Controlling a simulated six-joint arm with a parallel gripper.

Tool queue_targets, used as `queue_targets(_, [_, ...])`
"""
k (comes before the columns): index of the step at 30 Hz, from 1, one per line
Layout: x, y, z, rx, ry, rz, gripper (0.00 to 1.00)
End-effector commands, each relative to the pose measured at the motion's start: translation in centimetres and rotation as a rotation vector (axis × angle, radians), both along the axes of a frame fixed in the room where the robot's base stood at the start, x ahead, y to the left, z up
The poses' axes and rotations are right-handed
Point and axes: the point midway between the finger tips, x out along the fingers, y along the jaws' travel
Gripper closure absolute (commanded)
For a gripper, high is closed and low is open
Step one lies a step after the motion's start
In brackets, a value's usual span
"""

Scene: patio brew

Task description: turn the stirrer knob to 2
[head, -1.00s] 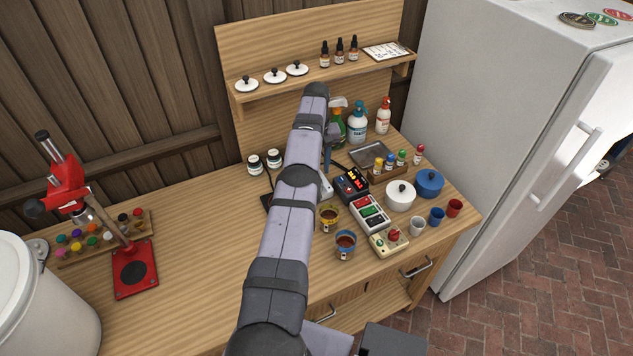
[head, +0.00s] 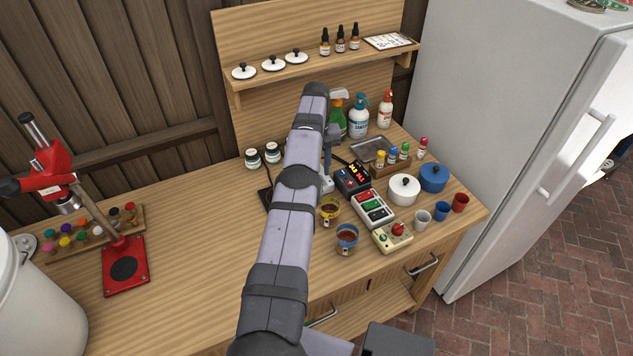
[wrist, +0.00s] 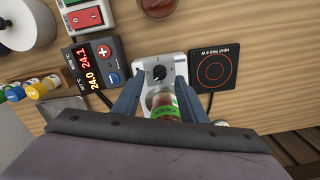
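The stirrer (wrist: 174,66) is a light grey box in the wrist view, with a round black knob (wrist: 158,73) on its top face. A marker shows on the knob, but the number it points at is too small to read. My gripper (wrist: 161,84) is open, its two blue fingers apart on either side of the stirrer's near part, the knob just beyond and between their tips. A vessel with a green "CIDER" label (wrist: 163,112) stands between the fingers; I cannot tell if they touch it. In the head view my arm hides most of the stirrer.
A black heat pad (wrist: 212,71) lies right of the stirrer in the wrist view, and a temperature controller (wrist: 94,68) stands left. In the head view, cups (head: 347,239), a white pot (head: 403,190) and a red-knobbed box (head: 394,236) stand nearby.

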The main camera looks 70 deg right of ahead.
Motion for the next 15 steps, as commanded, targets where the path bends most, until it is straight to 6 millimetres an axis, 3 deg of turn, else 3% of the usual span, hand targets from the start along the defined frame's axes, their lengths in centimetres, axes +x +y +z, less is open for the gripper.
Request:
queue_targets(6, [0.0, 0.0, -2.5, 0.001, 0.0, 0.0, 0.61])
queue_targets(15, [0.0, 0.0, -3.3, 0.001, 0.0, 0.0, 0.61])
